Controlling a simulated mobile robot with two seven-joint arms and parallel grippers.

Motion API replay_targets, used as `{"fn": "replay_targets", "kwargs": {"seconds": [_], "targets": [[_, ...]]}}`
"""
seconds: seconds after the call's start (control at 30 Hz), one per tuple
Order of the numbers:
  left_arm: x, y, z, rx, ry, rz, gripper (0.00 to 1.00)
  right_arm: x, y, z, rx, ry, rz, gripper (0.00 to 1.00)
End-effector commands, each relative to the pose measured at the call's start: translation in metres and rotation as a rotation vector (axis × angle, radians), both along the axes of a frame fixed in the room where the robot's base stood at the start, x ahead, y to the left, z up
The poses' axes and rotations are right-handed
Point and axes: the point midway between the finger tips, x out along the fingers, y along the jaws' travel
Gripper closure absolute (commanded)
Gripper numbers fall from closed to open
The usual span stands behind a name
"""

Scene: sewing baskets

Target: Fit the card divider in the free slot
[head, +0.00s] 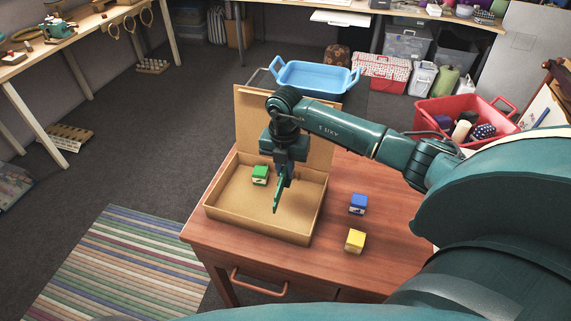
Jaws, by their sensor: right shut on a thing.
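My right gripper (287,178) points down over the open tan box (232,215) on the wooden table. It is shut on a thin green upright piece, which looks like the card divider (278,196). The divider's lower end hangs over or inside the right half of the box; I cannot tell whether it touches the floor. No slot can be made out in the box. A green block (260,175) sits inside the box, left of the divider. My left gripper is not in view.
The box's lid stands open at the back. A blue block (357,204) and a yellow block (355,241) lie on the table (320,265) right of the box. A blue tub (315,77) and a red basket (437,112) stand beyond the table.

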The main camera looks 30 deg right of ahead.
Motion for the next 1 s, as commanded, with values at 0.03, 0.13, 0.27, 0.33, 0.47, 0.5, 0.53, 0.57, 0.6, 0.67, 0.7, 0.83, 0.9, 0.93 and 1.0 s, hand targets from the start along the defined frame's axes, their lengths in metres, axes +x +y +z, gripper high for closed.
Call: {"fn": "replay_targets", "kwargs": {"seconds": [0.03, 0.13, 0.27, 0.33, 0.47, 0.5, 0.53, 0.57, 0.6, 0.67, 0.7, 0.83, 0.9, 0.93, 1.0], "targets": [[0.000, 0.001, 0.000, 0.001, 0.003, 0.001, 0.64, 0.000, -0.001, -0.001, 0.001, -0.001, -0.035, 1.00], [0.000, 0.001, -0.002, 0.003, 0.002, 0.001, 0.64, 0.000, -0.002, -0.003, 0.001, -0.001, -0.069, 1.00], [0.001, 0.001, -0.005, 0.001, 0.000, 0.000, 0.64, 0.000, -0.002, -0.009, 0.001, -0.001, -0.072, 1.00], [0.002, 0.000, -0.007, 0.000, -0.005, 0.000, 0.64, 0.000, -0.002, -0.013, 0.001, -0.001, -0.071, 1.00], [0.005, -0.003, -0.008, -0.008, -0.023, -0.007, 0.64, 0.000, -0.002, -0.024, 0.000, 0.000, -0.070, 1.00], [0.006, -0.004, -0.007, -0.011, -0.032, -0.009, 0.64, 0.000, -0.002, -0.028, 0.000, 0.000, -0.070, 1.00], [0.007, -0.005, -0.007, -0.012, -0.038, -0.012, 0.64, 0.000, -0.002, -0.031, 0.000, 0.000, -0.070, 1.00], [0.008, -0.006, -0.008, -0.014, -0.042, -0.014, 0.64, 0.000, -0.002, -0.034, 0.000, 0.000, -0.070, 1.00], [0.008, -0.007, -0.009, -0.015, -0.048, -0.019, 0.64, 0.000, -0.002, -0.038, 0.000, 0.000, -0.070, 1.00], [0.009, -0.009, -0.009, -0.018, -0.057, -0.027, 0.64, 0.000, -0.002, -0.044, 0.000, 0.000, -0.070, 1.00], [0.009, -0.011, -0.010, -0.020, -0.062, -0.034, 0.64, 0.000, -0.002, -0.048, 0.000, 0.000, -0.070, 1.00], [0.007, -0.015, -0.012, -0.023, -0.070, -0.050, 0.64, 0.000, -0.002, -0.059, 0.000, 0.000, -0.069, 1.00], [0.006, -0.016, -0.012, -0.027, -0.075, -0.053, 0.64, 0.000, -0.002, -0.062, 0.000, 0.000, -0.069, 1.00], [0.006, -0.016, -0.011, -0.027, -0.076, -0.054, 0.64, 0.000, -0.002, -0.064, 0.000, 0.000, -0.069, 1.00], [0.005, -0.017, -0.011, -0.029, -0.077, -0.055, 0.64, 0.000, -0.002, -0.065, 0.001, -0.001, -0.068, 1.00]]}}
